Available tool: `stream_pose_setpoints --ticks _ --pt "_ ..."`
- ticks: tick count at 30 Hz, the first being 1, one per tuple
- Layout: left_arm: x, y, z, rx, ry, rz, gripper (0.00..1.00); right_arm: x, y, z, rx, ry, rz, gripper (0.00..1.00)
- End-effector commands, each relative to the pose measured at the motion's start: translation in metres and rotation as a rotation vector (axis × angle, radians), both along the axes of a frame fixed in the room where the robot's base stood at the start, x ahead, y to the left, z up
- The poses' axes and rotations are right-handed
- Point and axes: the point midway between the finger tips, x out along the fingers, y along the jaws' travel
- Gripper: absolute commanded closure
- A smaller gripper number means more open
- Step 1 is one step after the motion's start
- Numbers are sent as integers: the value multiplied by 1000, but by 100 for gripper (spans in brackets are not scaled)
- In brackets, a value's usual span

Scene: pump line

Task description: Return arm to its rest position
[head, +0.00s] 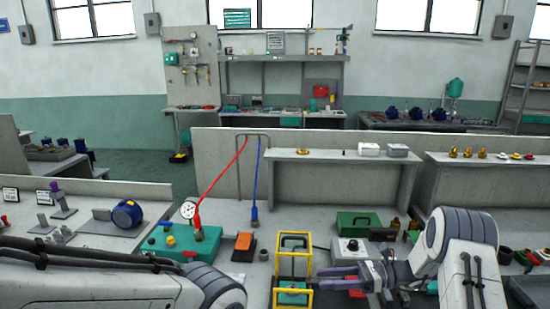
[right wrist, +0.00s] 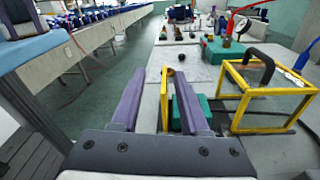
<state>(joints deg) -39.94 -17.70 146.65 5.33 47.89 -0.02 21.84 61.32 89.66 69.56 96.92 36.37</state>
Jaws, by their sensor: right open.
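My right gripper (head: 338,276) is at the front centre of the head view, with its fingers pointing left. It is open, and its two purple-grey fingers stand apart in the right wrist view (right wrist: 158,100). A yellow frame (head: 280,266) stands just left of the fingertips on the bench. In the right wrist view, a yellow frame with a black handle (right wrist: 265,88) is right of the fingers. A yellow upright and a green block show between the fingers; I cannot tell how far beyond they are. My left arm enters at lower left; its gripper is out of view.
A green box (head: 359,224) and a grey control box (head: 349,250) stand behind the right gripper. Small parts crowd the right side.

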Motion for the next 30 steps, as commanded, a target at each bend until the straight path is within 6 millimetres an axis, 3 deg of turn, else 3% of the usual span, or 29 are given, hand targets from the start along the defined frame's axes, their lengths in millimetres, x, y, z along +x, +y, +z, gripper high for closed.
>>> stream_pose_setpoints --ticks 8,14,17,22,27,30 --pt "0 0 0 0 0 0 50 -28 44 18 -128 -89 167 55" --pt "0 0 0 0 0 0 50 -70 84 33 -266 -217 366 55" --pt "0 0 0 0 0 0 50 -102 105 43 -353 -324 509 55" --pt "0 0 0 0 0 0 50 -179 129 58 -523 -619 850 55" --pt "0 0 0 0 0 0 50 -245 124 66 -637 -998 1201 55" --pt "0 0 0 0 0 0 50 -273 113 68 -670 -1238 1391 55"
